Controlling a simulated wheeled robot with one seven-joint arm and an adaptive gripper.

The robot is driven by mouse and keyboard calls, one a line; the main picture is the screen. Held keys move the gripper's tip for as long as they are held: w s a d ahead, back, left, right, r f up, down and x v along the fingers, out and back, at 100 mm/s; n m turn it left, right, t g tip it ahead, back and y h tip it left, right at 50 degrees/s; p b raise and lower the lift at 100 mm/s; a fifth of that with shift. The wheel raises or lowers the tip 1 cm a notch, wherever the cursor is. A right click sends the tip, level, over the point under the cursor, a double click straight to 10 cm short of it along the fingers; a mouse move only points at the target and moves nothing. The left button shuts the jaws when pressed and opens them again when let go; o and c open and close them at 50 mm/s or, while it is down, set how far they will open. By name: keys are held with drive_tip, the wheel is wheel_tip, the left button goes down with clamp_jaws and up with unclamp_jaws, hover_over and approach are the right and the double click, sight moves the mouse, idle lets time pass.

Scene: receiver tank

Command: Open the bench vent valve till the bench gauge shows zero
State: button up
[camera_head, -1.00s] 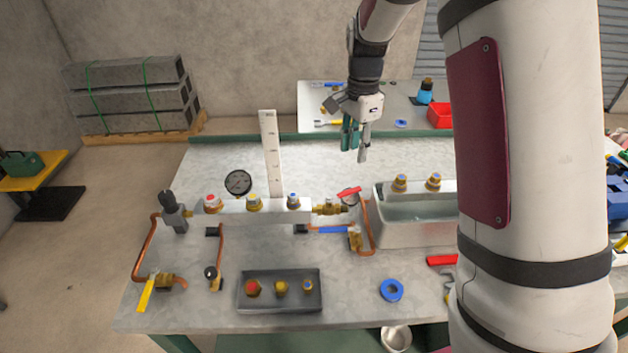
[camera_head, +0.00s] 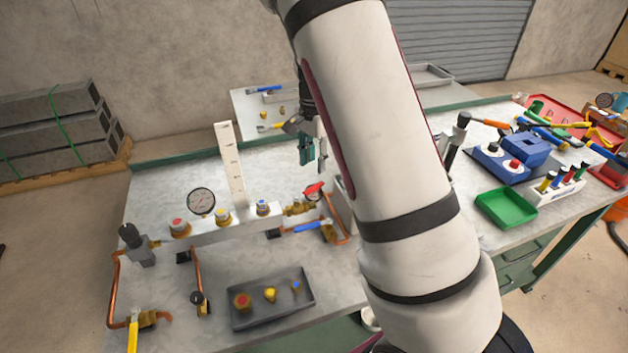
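The bench gauge (camera_head: 200,201), a round dial with a dark rim, stands behind the pale manifold block (camera_head: 210,234); its needle is too small to read. Three lever valves show: a red-handled valve (camera_head: 313,190) at the block's right end, a blue-handled valve (camera_head: 311,227) just below it, and a yellow-handled valve (camera_head: 133,330) at the front left. No label shows which is the vent valve. My gripper (camera_head: 314,152) hangs above the bench behind the red handle, fingers pointing down and apart, with nothing between them. My arm partly covers it.
A dark tray (camera_head: 255,318) with several small fittings lies in front of the block. A white upright scale (camera_head: 231,165) stands behind it. My arm hides much of the water trough (camera_head: 341,209). Right of my arm are a green tray (camera_head: 506,208) and blue box (camera_head: 526,150).

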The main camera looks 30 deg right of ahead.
sight(315, 187)
wheel_tip(315, 187, down, 8)
drive_tip(key=shift+r+p, duration=0.25)
drive_tip(key=shift+p, duration=0.15)
clamp_jaws()
